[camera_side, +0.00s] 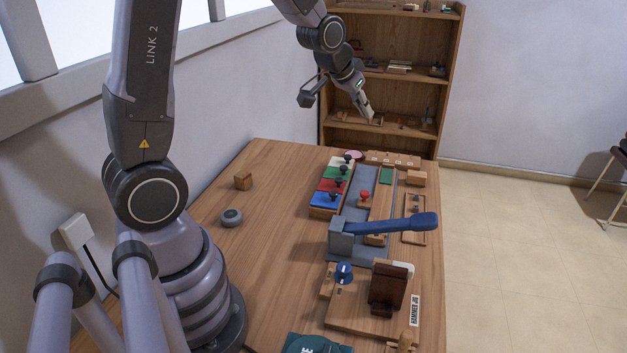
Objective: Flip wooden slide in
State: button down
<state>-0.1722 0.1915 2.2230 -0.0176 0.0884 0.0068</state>
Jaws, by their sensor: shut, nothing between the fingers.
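My gripper (368,114) is raised above the far end of the table, in front of the bookshelf. Its fingers are shut and empty, pointing down and to the right, apart from everything on the table. A grey fixture (361,181) lies along the right half of the table. A long wooden strip (380,204) runs along it, with a red knob (364,195) beside it. A blue lever handle (408,223) crosses the near end and hides part of the strip. I cannot tell for certain which wooden piece is the slide.
Coloured blocks with black knobs (327,199) stand left of the fixture. A wooden frame (414,224) lies to its right. A hammer jig board (362,307) is in front. The table's left-middle is mostly clear.

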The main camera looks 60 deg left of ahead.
jog(key=shift+n+t+y, duration=0.4)
jog(key=shift+n+y, duration=0.3)
jog(key=w+a+f, duration=0.2)
jog(key=f, duration=0.4)
jog(key=w+a+f, duration=0.3)
jog(key=f, duration=0.4)
jog(key=w+a+f, duration=0.3)
jog(key=f, duration=0.3)
jog(key=shift+w+a+f, duration=0.1)
jog(key=shift+f, duration=0.25)
send_over(375, 192)
notch_tip(375, 192, down, 7)
jog(key=shift+f, duration=0.1)
jog(key=shift+s+f, duration=0.2)
jog(key=shift+s, duration=0.2)
jog(key=shift+s+d+f, duration=0.1)
jog(key=shift+s+d, duration=0.25)
jog(key=shift+s, duration=0.4)
jog(key=shift+s+d+f, duration=0.1)
jog(key=shift+s+d, duration=0.2)
jog(key=shift+s, duration=0.45)
